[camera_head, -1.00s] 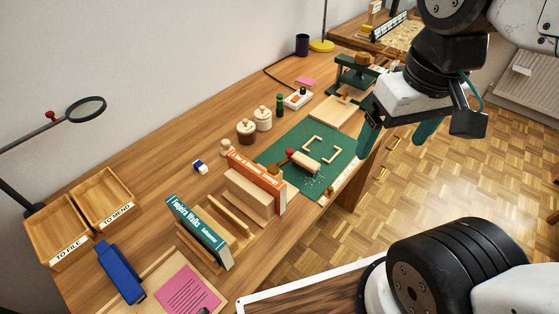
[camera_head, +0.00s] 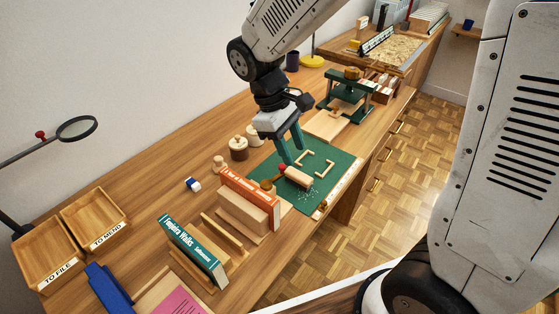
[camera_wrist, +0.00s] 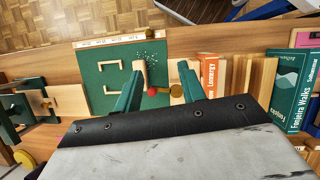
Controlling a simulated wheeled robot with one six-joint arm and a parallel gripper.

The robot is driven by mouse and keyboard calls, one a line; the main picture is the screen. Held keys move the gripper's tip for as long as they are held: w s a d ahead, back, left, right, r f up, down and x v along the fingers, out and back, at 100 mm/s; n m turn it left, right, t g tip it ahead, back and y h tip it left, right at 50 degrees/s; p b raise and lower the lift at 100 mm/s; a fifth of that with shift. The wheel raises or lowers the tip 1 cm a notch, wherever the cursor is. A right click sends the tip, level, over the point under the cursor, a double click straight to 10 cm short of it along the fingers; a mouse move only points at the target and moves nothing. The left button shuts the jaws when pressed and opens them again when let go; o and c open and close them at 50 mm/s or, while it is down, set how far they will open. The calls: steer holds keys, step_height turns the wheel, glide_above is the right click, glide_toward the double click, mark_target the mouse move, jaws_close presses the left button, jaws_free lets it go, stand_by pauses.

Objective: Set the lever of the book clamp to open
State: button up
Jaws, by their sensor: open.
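The book clamp (camera_head: 243,216) is a pale wooden block stand with an orange book (camera_head: 250,185) upright in it. A lever with a red knob (camera_head: 282,168) and a brass-coloured round part (camera_head: 267,184) is at its mat-side end; its set position is hard to tell. In the wrist view the red knob (camera_wrist: 152,91) and brass part (camera_wrist: 176,91) lie side by side between my fingers' lines. My gripper (camera_head: 294,156) has green fingers, spread and empty, pointing down above the knob and the green mat (camera_head: 325,190). It also shows in the wrist view (camera_wrist: 160,75).
A wooden piece (camera_head: 298,178) lies on the mat beside the knob. A teal book (camera_head: 190,250) stands in a wooden rack at front left. Lidded jars (camera_head: 238,150) stand behind the mat; a green press (camera_head: 347,88) stands farther back. The mat's right part is mostly clear.

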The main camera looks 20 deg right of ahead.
mark_target(282, 166)
steer(key=w+a+f+n+t+h, duration=0.1)
steer(key=w+a+f+n, duration=0.3)
steer(key=w, duration=0.4)
steer(key=shift+n, duration=0.8)
steer(key=x, duration=0.8)
steer(key=shift+w+d, duration=0.25)
steer(key=shift+d, duration=0.1)
jaws_close()
